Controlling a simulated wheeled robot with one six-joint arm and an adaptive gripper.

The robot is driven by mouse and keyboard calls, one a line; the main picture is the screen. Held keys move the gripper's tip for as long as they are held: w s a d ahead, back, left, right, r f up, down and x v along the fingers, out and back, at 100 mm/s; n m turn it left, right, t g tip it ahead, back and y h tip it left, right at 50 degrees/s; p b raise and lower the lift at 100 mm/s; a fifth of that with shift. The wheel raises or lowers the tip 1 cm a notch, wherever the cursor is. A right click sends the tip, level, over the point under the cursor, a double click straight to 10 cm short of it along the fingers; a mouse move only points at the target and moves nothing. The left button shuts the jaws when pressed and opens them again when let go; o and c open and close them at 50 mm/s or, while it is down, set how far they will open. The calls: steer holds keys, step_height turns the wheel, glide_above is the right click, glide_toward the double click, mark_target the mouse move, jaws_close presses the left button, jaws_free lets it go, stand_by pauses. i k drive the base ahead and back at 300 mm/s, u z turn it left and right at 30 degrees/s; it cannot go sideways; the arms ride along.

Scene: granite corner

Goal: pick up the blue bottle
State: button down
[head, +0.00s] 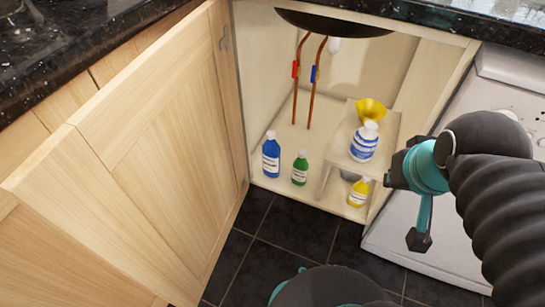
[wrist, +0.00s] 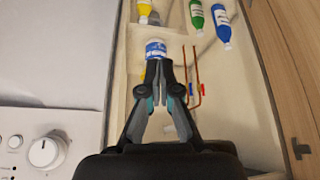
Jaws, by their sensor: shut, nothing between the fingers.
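The blue bottle (head: 271,155) has a white cap and a white label. It stands upright on the cabinet floor at the left, beside the open door. In the wrist view the blue bottle (wrist: 220,25) is at the upper right, apart from my fingers. My gripper (head: 391,178) is at the right side of the cabinet opening in the head view, well away from the blue bottle. In the wrist view my gripper (wrist: 159,68) has its fingertips together and empty, with the striped bottle (wrist: 156,47) showing just beyond them.
A green bottle (head: 300,168) stands just right of the blue one. The striped bottle (head: 364,142) and a yellow funnel (head: 371,109) are on a small raised shelf (head: 391,146). A yellow bottle (head: 358,193) stands below. Copper pipes (head: 314,88) rise behind. The open door (head: 150,150) bounds the left.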

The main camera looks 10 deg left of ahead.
mark_target(271, 149)
steer(key=u, duration=2.45)
steer(key=k, duration=1.15)
steer(key=z, duration=0.1)
